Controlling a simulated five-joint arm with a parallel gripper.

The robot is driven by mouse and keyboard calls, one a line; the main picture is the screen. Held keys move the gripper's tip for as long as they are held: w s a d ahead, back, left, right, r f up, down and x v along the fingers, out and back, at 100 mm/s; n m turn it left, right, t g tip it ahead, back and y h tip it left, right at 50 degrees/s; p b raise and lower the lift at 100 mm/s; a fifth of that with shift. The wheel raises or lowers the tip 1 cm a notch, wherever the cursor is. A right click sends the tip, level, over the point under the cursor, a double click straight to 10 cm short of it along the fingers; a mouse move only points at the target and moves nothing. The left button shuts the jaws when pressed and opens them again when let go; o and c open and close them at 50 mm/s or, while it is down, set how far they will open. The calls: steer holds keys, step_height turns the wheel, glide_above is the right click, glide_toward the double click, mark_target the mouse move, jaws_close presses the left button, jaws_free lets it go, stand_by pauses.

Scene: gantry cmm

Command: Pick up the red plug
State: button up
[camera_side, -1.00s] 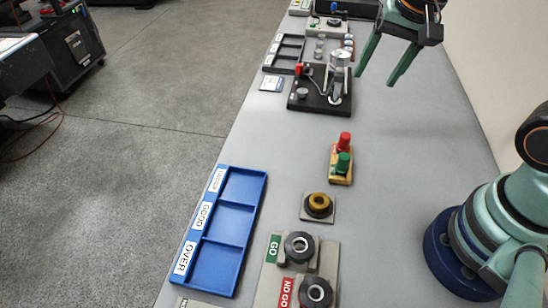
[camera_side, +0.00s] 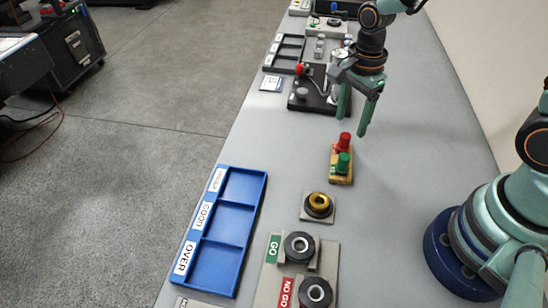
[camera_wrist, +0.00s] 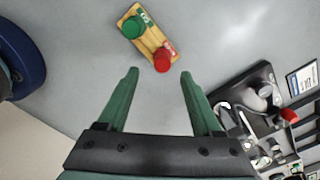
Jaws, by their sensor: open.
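The red plug (camera_side: 344,141) stands upright at the far end of a small yellow block (camera_side: 341,179), with a green plug (camera_side: 343,163) at the near end. My gripper (camera_side: 351,126) is open and empty, pointing down just beyond the red plug in the side view. In the wrist view the red plug (camera_wrist: 163,61) lies just ahead of the gap between the open fingertips (camera_wrist: 158,73), apart from both. The green plug (camera_wrist: 133,26) is farther from the fingers there.
A black fixture (camera_side: 310,101) with a red knob stands behind and left of my gripper, and my arm partly hides it. A blue sorting tray (camera_side: 246,248), a brass ring (camera_side: 319,204) and GO (camera_side: 300,246) and NO GO (camera_side: 314,291) gauges are nearer. The bench right of the block is clear.

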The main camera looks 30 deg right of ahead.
mark_target(346, 135)
steer(key=shift+w+f, duration=0.2)
steer(key=shift+f, duration=2.75)
jaws_close()
